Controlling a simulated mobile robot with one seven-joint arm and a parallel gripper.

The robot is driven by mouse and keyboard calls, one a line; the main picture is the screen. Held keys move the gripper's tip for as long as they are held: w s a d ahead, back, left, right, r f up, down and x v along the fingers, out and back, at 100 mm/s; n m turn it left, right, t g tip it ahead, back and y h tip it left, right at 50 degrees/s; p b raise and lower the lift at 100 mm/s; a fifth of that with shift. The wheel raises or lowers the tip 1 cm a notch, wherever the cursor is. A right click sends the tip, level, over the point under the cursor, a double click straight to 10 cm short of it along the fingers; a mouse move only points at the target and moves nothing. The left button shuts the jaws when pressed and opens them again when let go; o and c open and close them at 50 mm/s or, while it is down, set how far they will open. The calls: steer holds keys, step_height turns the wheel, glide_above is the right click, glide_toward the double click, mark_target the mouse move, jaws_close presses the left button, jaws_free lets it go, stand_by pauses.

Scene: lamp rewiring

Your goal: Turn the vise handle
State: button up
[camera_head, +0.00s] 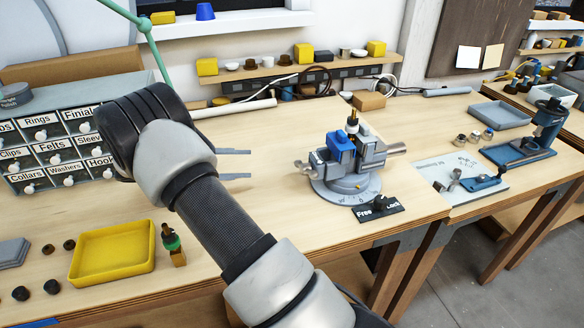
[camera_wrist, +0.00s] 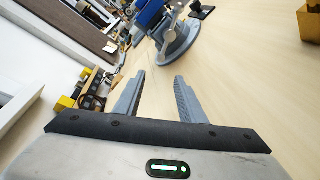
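The grey vise (camera_head: 368,152) with blue jaw parts stands on its round, marked base on the wooden bench, right of my gripper. A small bar, perhaps its handle (camera_head: 302,167), sticks out at its left side. A dark bulb-like piece with a brass tip (camera_head: 352,122) stands upright at the jaws. My gripper (camera_head: 250,164) is open and empty, apart from the vise, its fingers pointing toward it. In the wrist view my gripper (camera_wrist: 160,76) shows bare wood between the fingers, and the vise base (camera_wrist: 178,44) lies beyond, cut off at the top.
A Free/Lock plate with a dark knob (camera_head: 378,206) lies in front of the vise base. A yellow tray (camera_head: 112,254) and labelled drawers (camera_head: 60,150) are at left. A back shelf (camera_head: 290,75) holds small parts. Bench between gripper and vise is clear.

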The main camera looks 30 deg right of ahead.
mark_target(298, 164)
steer(key=x, duration=1.6)
steer(key=shift+d+p, duration=0.3)
steer(key=shift+c, duration=0.5)
steer(key=shift+f, duration=0.1)
jaws_close()
